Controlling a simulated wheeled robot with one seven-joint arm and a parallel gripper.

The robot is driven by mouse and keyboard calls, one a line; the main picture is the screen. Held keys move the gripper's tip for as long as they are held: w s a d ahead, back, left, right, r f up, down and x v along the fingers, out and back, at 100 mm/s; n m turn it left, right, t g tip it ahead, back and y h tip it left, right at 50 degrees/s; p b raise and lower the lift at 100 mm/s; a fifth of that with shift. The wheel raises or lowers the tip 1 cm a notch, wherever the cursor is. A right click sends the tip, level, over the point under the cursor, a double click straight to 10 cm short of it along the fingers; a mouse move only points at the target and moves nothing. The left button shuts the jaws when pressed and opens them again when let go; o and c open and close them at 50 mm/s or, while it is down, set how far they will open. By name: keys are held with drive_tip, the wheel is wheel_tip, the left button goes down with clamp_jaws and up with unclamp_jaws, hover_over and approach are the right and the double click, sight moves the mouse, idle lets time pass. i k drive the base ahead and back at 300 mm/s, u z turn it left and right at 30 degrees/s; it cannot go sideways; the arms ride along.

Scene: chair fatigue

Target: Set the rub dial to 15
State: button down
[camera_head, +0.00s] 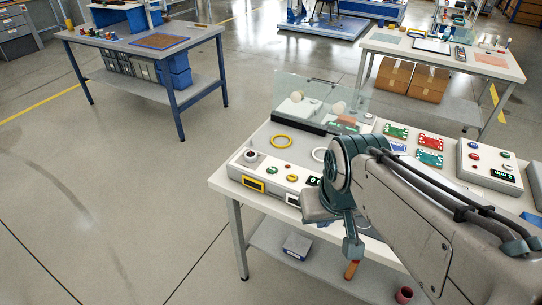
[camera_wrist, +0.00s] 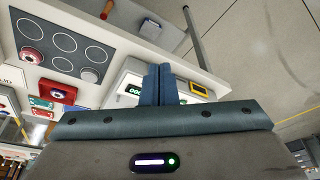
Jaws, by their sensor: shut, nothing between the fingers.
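A white control box (camera_head: 270,181) stands at the table's near left corner. It carries a dark-topped knob (camera_head: 251,155), a red button, a green button, a yellow-framed label (camera_head: 252,184) and a dark display (camera_head: 313,181) with pale digits, partly covered by my arm. I cannot tell which control is the rub dial or read its value. In the wrist view the box's display (camera_wrist: 135,90) shows beside my gripper (camera_wrist: 159,68), whose two fingers are shut and empty, in front of the box. Fingers and gripper hide the box's middle there.
Coloured boards (camera_head: 430,141) and another control box (camera_head: 488,165) lie to the right. Open floor is left of the table. A lower shelf holds a small box (camera_head: 297,246) and a cup (camera_head: 404,294).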

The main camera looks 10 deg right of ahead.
sight(250, 156)
drive_tip(key=k, duration=1.25)
drive_tip(key=u, duration=0.55)
drive_tip(key=i, duration=0.5)
drive_tip(key=u, duration=0.7)
drive_tip(key=i, duration=0.9)
drive_tip(key=z, duration=0.65)
drive_tip(key=i, duration=0.75)
drive_tip(key=z, duration=0.65)
